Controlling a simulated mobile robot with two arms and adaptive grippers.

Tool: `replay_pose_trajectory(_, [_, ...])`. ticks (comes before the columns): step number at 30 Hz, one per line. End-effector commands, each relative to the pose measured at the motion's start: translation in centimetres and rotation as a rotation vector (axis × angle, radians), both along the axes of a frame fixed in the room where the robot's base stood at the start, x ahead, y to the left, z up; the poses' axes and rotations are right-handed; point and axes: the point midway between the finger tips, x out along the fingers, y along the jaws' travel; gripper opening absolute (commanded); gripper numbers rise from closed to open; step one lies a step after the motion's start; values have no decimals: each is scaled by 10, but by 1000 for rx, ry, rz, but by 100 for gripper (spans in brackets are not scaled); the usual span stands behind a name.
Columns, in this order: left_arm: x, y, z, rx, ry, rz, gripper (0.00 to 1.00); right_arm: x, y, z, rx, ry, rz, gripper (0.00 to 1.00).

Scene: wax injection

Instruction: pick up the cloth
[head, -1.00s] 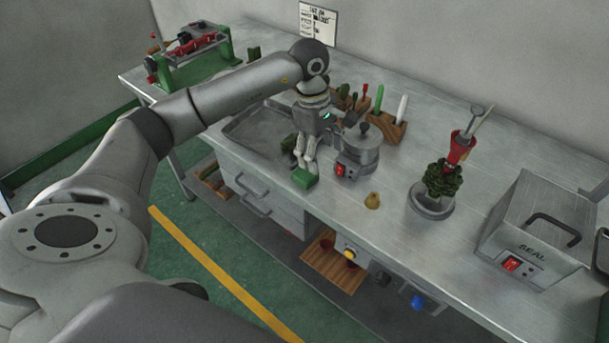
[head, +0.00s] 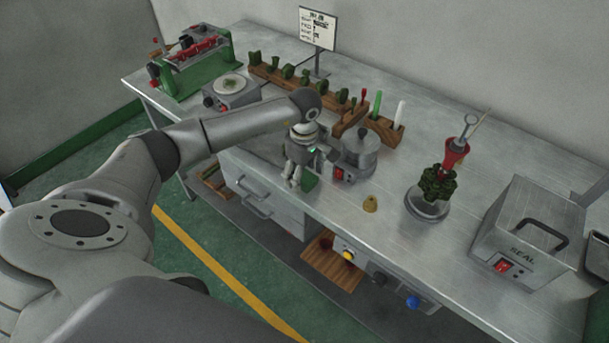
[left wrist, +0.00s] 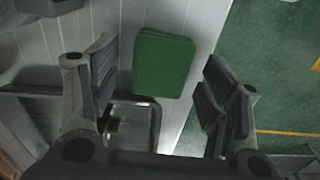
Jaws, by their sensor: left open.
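The cloth is a small green folded square (head: 311,181) at the front edge of the metal bench, left of the silver pot. In the head view my left gripper (head: 295,182) is low beside it, pointing down, and hides part of it. In the left wrist view the cloth (left wrist: 163,63) lies flat between the spread fingers of my left gripper (left wrist: 160,72). The fingers are open, with a visible gap on each side of the cloth. Whether the fingertips touch the bench cannot be told. My right gripper is in neither view.
The silver pot (head: 359,146) stands close right of my left gripper. A shallow metal tray (left wrist: 133,122) lies near the cloth. A wooden rack (head: 290,84) with green pieces runs behind.

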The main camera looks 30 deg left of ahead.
Motion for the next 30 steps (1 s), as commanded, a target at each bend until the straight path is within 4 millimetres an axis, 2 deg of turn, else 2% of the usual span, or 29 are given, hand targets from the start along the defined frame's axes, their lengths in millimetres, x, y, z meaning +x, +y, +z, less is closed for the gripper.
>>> replay_pose_trajectory(3, [0, -1, -8, -1, 0, 0, 70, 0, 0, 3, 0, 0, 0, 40])
replay_pose_trajectory(9, [0, 0, -9, -1, -1, 0, 70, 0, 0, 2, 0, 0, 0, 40])
replay_pose_trajectory(20, [0, 0, -8, -1, -1, 0, 25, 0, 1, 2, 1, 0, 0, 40])
replay_pose_trajectory(30, [0, 0, -6, -1, -2, 0, 24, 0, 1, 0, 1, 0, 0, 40])
